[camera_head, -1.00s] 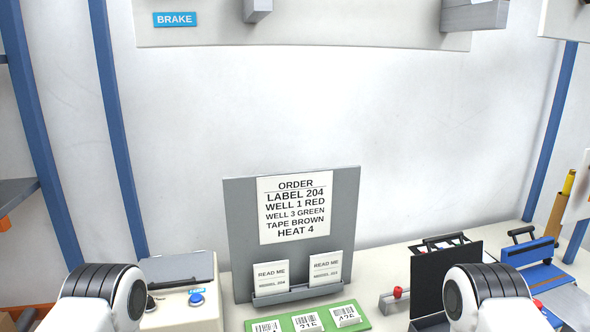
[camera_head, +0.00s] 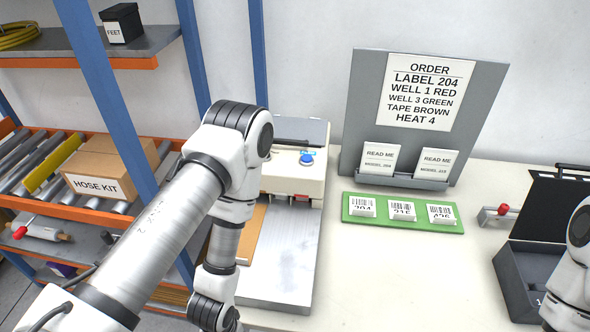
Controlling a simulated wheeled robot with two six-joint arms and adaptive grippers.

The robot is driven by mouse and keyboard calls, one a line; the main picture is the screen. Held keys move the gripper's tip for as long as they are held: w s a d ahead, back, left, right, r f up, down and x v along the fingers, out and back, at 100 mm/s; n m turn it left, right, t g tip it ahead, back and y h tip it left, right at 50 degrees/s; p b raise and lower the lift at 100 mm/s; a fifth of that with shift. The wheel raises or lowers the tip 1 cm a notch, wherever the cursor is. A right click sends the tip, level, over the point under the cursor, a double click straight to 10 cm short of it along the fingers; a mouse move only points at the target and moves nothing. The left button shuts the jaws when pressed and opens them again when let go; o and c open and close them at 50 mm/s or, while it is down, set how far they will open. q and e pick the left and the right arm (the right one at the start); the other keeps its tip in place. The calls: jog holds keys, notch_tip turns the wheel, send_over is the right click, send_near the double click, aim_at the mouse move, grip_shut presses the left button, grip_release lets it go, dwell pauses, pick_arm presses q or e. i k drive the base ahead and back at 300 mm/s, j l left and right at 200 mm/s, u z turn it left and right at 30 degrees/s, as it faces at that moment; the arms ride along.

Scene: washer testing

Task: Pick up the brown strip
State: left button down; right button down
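My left arm crosses the left half of the view, and its wrist runs down to the bottom edge, so the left gripper is out of frame. My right arm shows only as a white piece at the right edge, and its gripper is also out of frame. The order sign (camera_head: 430,92) on the grey board reads "TAPE BROWN".
The white machine (camera_head: 297,178) has a blue button and a metal plate (camera_head: 285,262) in front. A green tray (camera_head: 425,227) holds barcode labels. A black open case (camera_head: 520,275) stands at right. A shelf with a hose kit box (camera_head: 105,168) is at left. The table's middle front is clear.

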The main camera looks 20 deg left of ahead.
aim_at(250, 234)
jog(key=j+u, duration=0.1)
jog(key=u, duration=0.9)
jog(key=k+j, duration=0.05)
